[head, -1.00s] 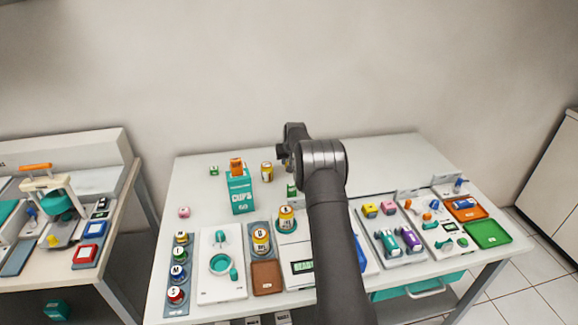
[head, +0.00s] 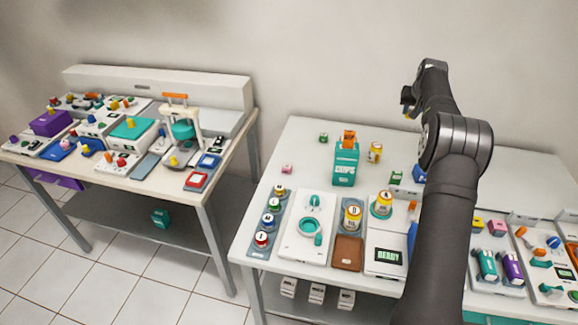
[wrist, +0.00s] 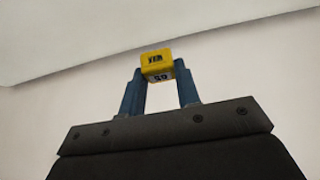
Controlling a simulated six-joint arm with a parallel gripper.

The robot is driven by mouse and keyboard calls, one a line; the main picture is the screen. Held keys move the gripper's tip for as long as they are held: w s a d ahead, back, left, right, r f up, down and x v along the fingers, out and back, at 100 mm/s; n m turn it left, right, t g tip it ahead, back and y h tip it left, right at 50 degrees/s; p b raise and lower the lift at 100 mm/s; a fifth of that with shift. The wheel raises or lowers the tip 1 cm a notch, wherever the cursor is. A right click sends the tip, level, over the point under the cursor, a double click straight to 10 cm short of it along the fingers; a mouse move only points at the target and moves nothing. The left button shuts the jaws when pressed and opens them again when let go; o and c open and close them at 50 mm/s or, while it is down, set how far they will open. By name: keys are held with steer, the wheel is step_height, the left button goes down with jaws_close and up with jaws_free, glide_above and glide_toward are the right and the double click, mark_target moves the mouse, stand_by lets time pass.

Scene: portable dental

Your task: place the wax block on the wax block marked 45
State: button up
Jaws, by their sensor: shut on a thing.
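My gripper (wrist: 160,80) is shut on a yellow wax block (wrist: 156,60), held between its two blue fingers. The block has dark lettering on one face and a number on a white face, which appears upside down and is not clear. In the head view my gripper (head: 407,103) is raised above the back of the right table, near the wall. Small cubes lie on that table: a pink one (head: 286,169), a green one (head: 323,137) and another green one (head: 396,177). I cannot read a 45 on any of them.
A teal cups box (head: 345,170) and a yellow can (head: 375,152) stand at the back of the right table. Trays and devices fill its front, including a white unit reading READY (head: 387,255). The left table (head: 225,165) holds more equipment. A floor gap separates the tables.

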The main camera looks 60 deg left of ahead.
steer(key=s+a+n, duration=0.1)
steer(key=s+a, duration=0.4)
steer(key=s, duration=0.4)
steer(key=s+a+n, duration=0.1)
steer(key=s+a, duration=0.5)
steer(key=s, duration=0.3)
steer(key=n+g+y, duration=0.1)
steer(key=n+g, duration=0.1)
steer(key=n, duration=0.1)
glide_above(287, 164)
steer(key=d, duration=0.2)
steer(key=f, duration=0.7)
steer(key=s+f, duration=0.1)
steer(key=f, duration=0.3)
steer(key=shift+a+f, duration=0.1)
steer(key=shift+f, duration=0.05)
steer(key=shift+w+f, duration=0.1)
steer(key=shift+f, duration=2)
steer(key=shift+f, duration=0.15)
steer(key=o, duration=1)
steer(key=shift+c, duration=0.2)
